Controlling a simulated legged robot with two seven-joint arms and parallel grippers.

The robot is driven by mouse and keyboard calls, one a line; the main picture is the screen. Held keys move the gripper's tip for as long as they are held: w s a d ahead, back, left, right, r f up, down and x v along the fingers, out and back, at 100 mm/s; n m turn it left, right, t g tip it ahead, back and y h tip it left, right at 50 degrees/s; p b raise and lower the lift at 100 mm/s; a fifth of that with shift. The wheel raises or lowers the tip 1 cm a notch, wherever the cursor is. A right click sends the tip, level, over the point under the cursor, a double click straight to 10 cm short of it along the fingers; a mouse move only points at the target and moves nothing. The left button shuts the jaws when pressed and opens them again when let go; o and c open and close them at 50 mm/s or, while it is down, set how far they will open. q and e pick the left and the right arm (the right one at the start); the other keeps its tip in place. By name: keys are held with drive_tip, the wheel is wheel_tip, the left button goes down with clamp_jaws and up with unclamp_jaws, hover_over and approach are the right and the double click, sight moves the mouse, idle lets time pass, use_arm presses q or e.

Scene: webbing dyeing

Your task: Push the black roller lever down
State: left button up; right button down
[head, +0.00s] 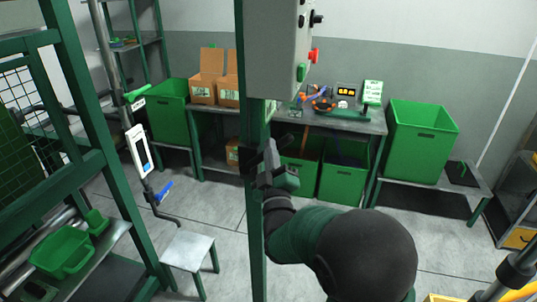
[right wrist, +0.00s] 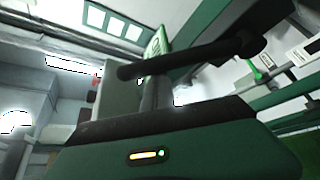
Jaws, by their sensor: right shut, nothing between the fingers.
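My right gripper (head: 268,160) is at the green post (head: 251,220) in the head view, its fingers shut and empty. A dark part (head: 248,160) on the post is beside the fingertips, mostly hidden by the gripper and post. In the right wrist view, a black bar with a round knob, which looks like the black roller lever (right wrist: 205,55), runs across just beyond my grey fingers (right wrist: 158,95). I cannot tell whether they touch. My left gripper is not in view.
A grey control box (head: 280,50) with a red button and a green button hangs on the post above my gripper. A workbench (head: 340,122), green bins (head: 420,140) and cardboard boxes (head: 205,90) stand behind. A small stool (head: 188,250) is at lower left.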

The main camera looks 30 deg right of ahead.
drive_tip(key=s+d+f+m+g+h+b, duration=0.3)
drive_tip(key=f+m+h+b, duration=0.4)
drive_tip(key=m+b, duration=0.5)
drive_tip(key=f+b, duration=0.2)
drive_tip(key=b, duration=0.4)
drive_tip(key=shift+s, duration=0.25)
drive_tip(key=shift+a, duration=0.1)
